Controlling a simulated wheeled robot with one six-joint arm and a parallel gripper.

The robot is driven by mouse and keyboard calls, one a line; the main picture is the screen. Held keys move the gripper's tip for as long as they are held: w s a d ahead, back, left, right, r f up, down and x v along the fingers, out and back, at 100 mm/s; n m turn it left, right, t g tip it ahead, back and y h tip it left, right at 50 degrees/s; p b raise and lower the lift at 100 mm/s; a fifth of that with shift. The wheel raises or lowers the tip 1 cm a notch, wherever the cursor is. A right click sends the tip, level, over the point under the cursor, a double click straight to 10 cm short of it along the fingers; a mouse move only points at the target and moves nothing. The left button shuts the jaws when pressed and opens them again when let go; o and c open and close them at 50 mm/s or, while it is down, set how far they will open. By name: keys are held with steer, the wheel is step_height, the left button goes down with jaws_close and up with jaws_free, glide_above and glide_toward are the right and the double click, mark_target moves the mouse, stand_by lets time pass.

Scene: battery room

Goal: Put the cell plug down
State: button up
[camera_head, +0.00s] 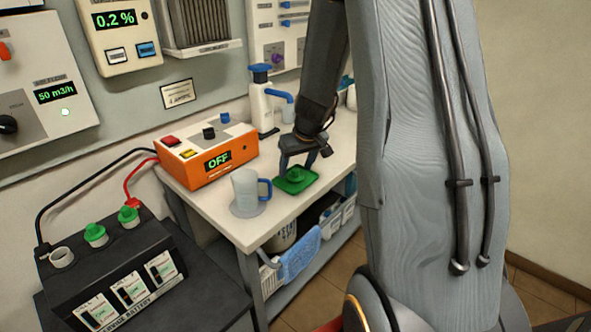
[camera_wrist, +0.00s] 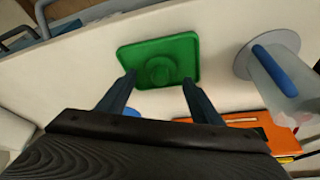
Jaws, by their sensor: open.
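A green cell plug (camera_head: 296,174) sits on a small green tray (camera_head: 310,178) on the white bench top. In the wrist view the plug (camera_wrist: 160,70) is a round green shape in the middle of the tray (camera_wrist: 185,45). My gripper (camera_head: 298,166) is open just above the tray. Its two fingers (camera_wrist: 159,82) stand apart on either side of the plug, with gaps between them and it. The black battery (camera_head: 110,260) at the lower left has two green plugs (camera_head: 95,234) (camera_head: 128,216) in place and one open neck (camera_head: 62,257).
A clear jug with a blue handle (camera_head: 246,188) stands left of the tray. An orange box (camera_head: 208,155) reading OFF and a white bottle with a blue cap (camera_head: 262,107) stand behind. A blue cloth (camera_head: 299,257) hangs at the bench front.

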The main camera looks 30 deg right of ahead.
steer(key=v, duration=1)
steer(key=s+a+f+g, duration=0.1)
steer(key=s+a+f, duration=0.1)
steer(key=s+a, duration=0.6)
steer(key=s+a+f+g, duration=0.2)
steer(key=s+a, duration=0.7)
steer(key=s, duration=0.1)
steer(key=shift+s+f+n+b, duration=0.25)
steer(key=shift+f+n+b, duration=0.05)
steer(key=shift+f+b, duration=0.1)
